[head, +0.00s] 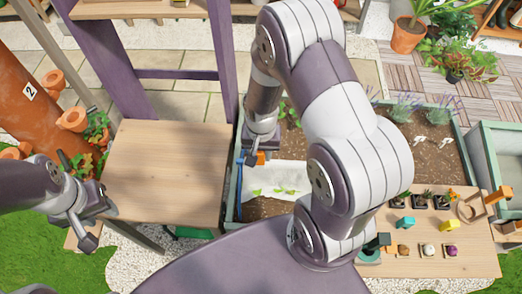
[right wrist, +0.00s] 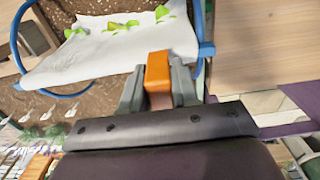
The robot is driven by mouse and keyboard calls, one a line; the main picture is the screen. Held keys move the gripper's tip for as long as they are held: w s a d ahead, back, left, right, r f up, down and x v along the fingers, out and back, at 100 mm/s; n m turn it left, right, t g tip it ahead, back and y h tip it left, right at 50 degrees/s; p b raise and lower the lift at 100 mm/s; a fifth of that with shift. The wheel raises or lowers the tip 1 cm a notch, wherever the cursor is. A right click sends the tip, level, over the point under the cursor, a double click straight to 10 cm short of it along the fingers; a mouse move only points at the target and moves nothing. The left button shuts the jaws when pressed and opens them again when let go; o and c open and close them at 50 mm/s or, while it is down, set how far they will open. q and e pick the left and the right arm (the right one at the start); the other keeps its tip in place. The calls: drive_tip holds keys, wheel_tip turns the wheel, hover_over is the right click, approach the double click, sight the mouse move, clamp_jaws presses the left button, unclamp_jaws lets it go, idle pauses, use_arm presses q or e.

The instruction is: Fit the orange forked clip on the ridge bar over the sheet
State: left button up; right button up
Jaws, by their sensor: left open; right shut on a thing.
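My right gripper (head: 254,154) is over the left part of the planter bed. It is shut on the orange clip (right wrist: 158,70), which sits between its two grey fingers in the right wrist view. The clip's fork is not clear there; in the head view only a small orange patch shows. The white sheet (head: 276,177) lies below and beside the gripper, with blue hoops (right wrist: 205,50) at its sides. In the right wrist view the clip overlaps the sheet's edge; I cannot tell if they touch. The ridge bar is not distinct. My left gripper (head: 94,222) is open and empty.
The bare wooden table (head: 165,170) is left of the planter bed (head: 230,200). A right-hand bench (head: 440,265) holds small pots and coloured pieces. A purple post (head: 222,60) stands behind the table. My right arm hides much of the bed.

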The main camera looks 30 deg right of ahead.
drive_tip(key=shift+f+b, duration=0.55)
drive_tip(key=shift+f, duration=0.4)
drive_tip(key=o, duration=0.9)
drive_tip(key=shift+o, duration=0.2)
wheel_tip(320, 180, up, 13)
drive_tip(key=shift+f+b, duration=0.15)
drive_tip(key=shift+b, duration=0.15)
drive_tip(key=shift+s+f+n, duration=0.15)
drive_tip(key=shift+f+n, duration=0.05)
drive_tip(key=shift+n, duration=0.6)
drive_tip(key=s+n, duration=0.1)
drive_tip(key=s+a+r+n+t, duration=0.1)
drive_tip(key=n, duration=0.1)
drive_tip(key=s+a+n, duration=0.1)
drive_tip(key=n, duration=0.1)
drive_tip(key=shift+s+a+r, duration=0.15)
drive_tip(key=shift+s+a, duration=0.05)
drive_tip(key=shift+s, duration=0.2)
